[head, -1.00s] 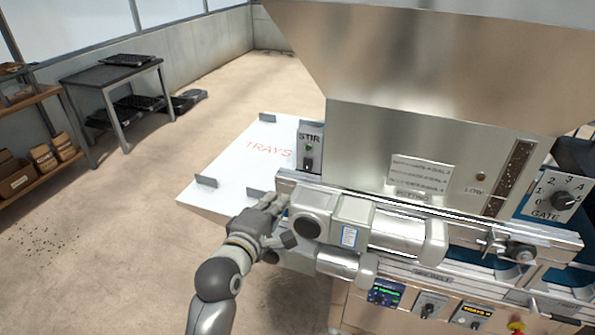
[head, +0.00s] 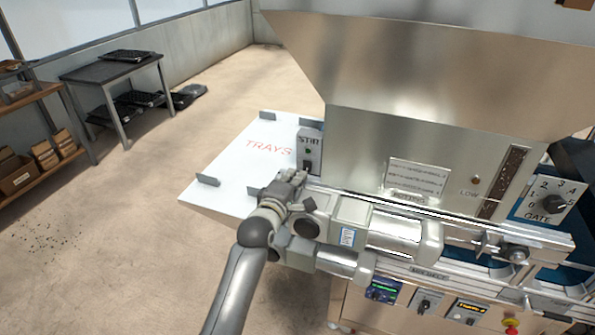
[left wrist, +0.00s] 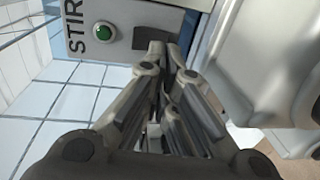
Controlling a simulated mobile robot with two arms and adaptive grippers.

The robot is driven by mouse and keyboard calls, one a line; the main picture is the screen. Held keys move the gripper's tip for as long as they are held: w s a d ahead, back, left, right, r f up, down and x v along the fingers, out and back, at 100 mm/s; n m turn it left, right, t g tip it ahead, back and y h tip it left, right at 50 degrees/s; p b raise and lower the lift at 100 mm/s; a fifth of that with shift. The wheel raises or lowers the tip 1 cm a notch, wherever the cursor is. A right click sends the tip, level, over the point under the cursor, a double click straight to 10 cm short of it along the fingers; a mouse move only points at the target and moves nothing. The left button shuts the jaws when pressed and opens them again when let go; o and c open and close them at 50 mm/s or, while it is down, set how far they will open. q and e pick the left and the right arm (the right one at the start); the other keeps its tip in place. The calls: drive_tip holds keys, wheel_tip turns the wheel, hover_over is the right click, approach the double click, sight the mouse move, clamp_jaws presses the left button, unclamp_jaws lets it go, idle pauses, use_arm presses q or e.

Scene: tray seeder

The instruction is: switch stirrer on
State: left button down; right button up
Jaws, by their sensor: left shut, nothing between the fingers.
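The stirrer switch box (head: 309,146), marked STIR, is a grey panel on the left side of the seeder, with a green lamp (head: 308,151) above a dark rocker switch (head: 307,166). In the left wrist view the box (left wrist: 120,42) lies sideways, with the green lamp (left wrist: 103,32) and the dark switch (left wrist: 150,40) at the top. My left gripper (head: 297,174) is shut and empty, just below the switch; its fingertips (left wrist: 172,50) overlap the switch's lower edge in the wrist view. I cannot tell whether they touch it. My right gripper is not in view.
The large metal hopper (head: 430,70) rises above the switch box. The motor housing (head: 390,232) and rail stand close to the right of my left gripper. A white TRAYS board (head: 228,170) lies to the left. A gate dial (head: 553,203) is at far right.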

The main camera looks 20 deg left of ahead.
use_arm(q)
drive_tip(key=shift+w+f, duration=0.1)
drive_tip(key=shift+w, duration=0.8)
drive_tip(key=shift+w+f+t+b, duration=0.25)
drive_tip(key=shift+f+b, duration=0.2)
drive_tip(key=shift+b, duration=0.5)
drive_tip(key=shift+s+r+p, duration=0.1)
drive_tip(key=shift+r+p, duration=0.25)
drive_tip(key=shift+r, duration=0.05)
drive_tip(key=shift+f, duration=0.1)
